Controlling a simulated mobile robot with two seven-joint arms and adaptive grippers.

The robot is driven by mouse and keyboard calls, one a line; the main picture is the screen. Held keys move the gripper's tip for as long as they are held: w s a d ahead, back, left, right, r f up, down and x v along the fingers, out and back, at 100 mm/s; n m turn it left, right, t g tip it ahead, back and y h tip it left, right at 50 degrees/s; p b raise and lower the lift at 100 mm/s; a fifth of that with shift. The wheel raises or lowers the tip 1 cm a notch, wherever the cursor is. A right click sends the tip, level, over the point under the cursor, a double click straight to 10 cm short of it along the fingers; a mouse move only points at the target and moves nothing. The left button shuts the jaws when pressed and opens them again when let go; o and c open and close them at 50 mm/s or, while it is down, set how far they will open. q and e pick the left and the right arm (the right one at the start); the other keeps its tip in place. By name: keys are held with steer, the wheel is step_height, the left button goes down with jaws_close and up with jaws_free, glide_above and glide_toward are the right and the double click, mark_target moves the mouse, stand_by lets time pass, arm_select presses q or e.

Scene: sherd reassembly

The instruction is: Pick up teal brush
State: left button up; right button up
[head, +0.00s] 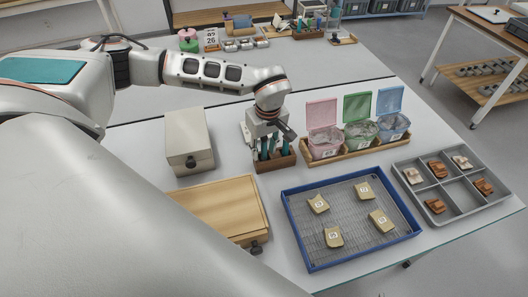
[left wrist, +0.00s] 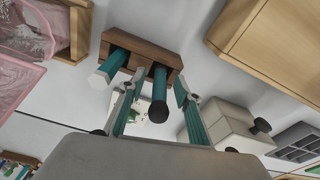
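A small wooden holder (head: 275,163) stands on the table with teal-handled tools upright in it. It also shows in the left wrist view (left wrist: 143,50). One teal handle has a pale end (left wrist: 107,69); another, the teal handle with a dark end (left wrist: 159,94), stands nearer the middle. The lower parts of the tools are hidden in the holder, so I cannot tell which is the brush. My left gripper (head: 270,133) is above the holder. In its wrist view the left gripper (left wrist: 157,88) is open, its fingers either side of the dark-ended handle. My right gripper is not in view.
A cream box (head: 188,140) and a wooden board or box (head: 218,207) lie left of the holder. Lidded pink, green and blue bins (head: 358,133) stand to its right. A blue tray (head: 296,224) with sherds and a grey divided tray (head: 462,211) are in front.

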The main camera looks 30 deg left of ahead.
arm_select(q)
jaws_close()
steer(key=shift+r, duration=0.1)
step_height(320, 180, up, 20)
stand_by(0.7)
